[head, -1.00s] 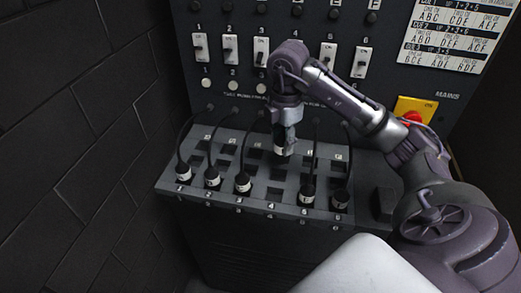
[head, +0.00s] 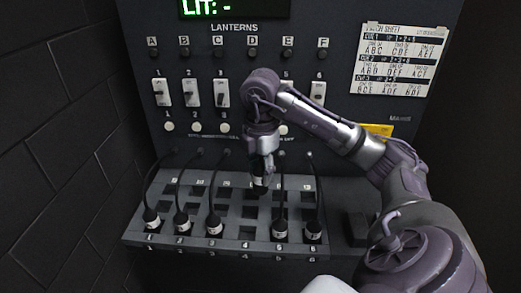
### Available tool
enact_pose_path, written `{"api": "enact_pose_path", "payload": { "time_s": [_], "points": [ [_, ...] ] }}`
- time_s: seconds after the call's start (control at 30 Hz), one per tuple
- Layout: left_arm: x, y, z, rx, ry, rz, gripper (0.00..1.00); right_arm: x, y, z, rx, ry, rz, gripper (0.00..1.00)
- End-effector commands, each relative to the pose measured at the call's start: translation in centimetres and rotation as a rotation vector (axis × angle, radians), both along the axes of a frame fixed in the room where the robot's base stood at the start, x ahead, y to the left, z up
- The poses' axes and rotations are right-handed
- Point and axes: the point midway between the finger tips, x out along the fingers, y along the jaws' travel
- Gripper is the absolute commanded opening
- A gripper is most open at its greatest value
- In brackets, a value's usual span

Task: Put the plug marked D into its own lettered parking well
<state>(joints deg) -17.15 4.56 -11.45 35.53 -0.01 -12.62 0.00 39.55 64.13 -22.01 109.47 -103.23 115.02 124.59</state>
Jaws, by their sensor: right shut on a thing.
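My right gripper (head: 262,164) points down and is shut on a dark plug with a pale band (head: 260,183), which I take as plug D; its letter is too small to read. The plug is upright at the back-row well of the fourth column on the sloped patch board (head: 132,238). I cannot tell whether its tip is inside that well or just above it. The gripper hides part of the well and its letter tag. The front well of column 4 (head: 249,230) is empty. My left gripper is not in view.
Corded plugs stand in front wells 1 (head: 151,221), 2 (head: 183,226), 3 (head: 214,228), 5 (head: 280,229) and 6 (head: 313,231). Their cords rise close on both sides of my gripper. A switch panel (head: 205,60) stands behind, with a brick wall at left.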

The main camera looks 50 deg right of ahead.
Motion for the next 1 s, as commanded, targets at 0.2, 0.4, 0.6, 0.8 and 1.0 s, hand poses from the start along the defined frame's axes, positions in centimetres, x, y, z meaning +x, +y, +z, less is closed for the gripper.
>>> {"api": "enact_pose_path", "payload": {
  "time_s": [0.2,0.4,0.6,0.8,1.0],
  "points": [
    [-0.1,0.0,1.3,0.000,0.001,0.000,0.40,0.0,0.0,1.4,0.000,-0.001,-0.001,0.03],
    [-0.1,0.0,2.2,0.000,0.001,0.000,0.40,0.0,0.0,2.4,-0.001,0.000,-0.001,0.03],
    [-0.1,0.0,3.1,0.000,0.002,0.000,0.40,0.0,0.0,3.4,-0.001,0.000,-0.001,0.03],
    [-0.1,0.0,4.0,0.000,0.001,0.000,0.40,0.0,0.0,4.4,0.000,0.000,0.000,0.03],
    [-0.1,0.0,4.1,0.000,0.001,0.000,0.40,0.0,0.0,4.6,0.000,0.000,0.000,0.03]
  ]
}}
